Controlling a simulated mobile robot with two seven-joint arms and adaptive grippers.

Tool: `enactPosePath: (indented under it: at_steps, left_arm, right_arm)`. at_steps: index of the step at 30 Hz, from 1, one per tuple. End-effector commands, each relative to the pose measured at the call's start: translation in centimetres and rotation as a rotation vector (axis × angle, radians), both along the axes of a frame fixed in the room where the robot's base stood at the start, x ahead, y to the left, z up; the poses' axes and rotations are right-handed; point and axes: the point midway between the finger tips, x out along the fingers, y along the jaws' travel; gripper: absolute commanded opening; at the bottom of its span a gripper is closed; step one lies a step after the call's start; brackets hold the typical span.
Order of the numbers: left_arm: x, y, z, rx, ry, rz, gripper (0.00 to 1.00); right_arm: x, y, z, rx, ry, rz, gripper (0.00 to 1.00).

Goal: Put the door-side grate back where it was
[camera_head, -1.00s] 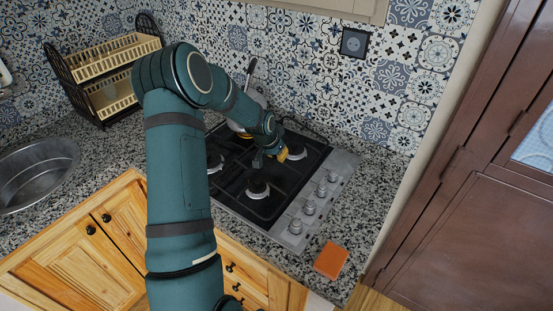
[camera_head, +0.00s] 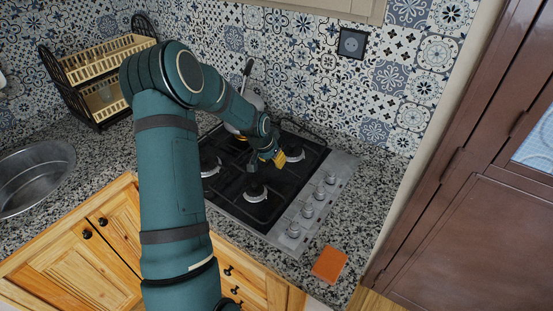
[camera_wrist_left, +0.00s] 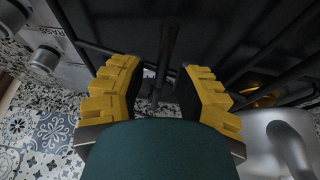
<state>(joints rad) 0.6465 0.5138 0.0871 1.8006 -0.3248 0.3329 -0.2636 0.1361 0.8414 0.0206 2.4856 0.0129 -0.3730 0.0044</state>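The hob (camera_head: 337,178) is steel with a black cooking area, burners and a row of knobs along its door-side edge. Thin black grate bars (camera_head: 301,128) show over its door-side half; the arm partly covers them, and I cannot tell whether they sit flush. My left gripper (camera_head: 276,159) is low over that half, near the back burner. In the left wrist view, its yellow fingers (camera_wrist_left: 157,92) are apart, with a dark grate bar (camera_wrist_left: 168,48) in the gap between them. I see no clear grip on it. My right gripper is not in view.
A metal pot (camera_head: 250,98) with an upright handle stands at the back of the hob behind my arm. An orange block (camera_head: 329,264) lies on the front counter. A dish rack (camera_head: 103,75) and sink (camera_head: 35,175) are left; a brown door (camera_head: 465,215) is right.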

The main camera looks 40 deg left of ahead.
Motion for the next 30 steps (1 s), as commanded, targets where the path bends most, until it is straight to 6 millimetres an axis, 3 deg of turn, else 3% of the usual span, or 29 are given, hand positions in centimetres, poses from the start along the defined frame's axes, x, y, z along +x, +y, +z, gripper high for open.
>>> enactPosePath:
  at_steps: [6,12,18,30]
  left_arm:
    - [-1.8,0.2,4.6,0.004,-0.005,0.004,0.34]
    - [-2.8,0.1,7.8,0.006,-0.011,0.0,0.34]
    - [-3.3,0.0,9.0,0.005,-0.011,-0.001,0.34]
    - [-3.3,0.0,9.2,0.005,-0.012,-0.002,0.34]
  right_arm:
    - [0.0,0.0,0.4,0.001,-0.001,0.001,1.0]
    - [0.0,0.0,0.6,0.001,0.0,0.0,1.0]
    - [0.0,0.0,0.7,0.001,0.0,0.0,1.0]
    - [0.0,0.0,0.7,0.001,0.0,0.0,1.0]
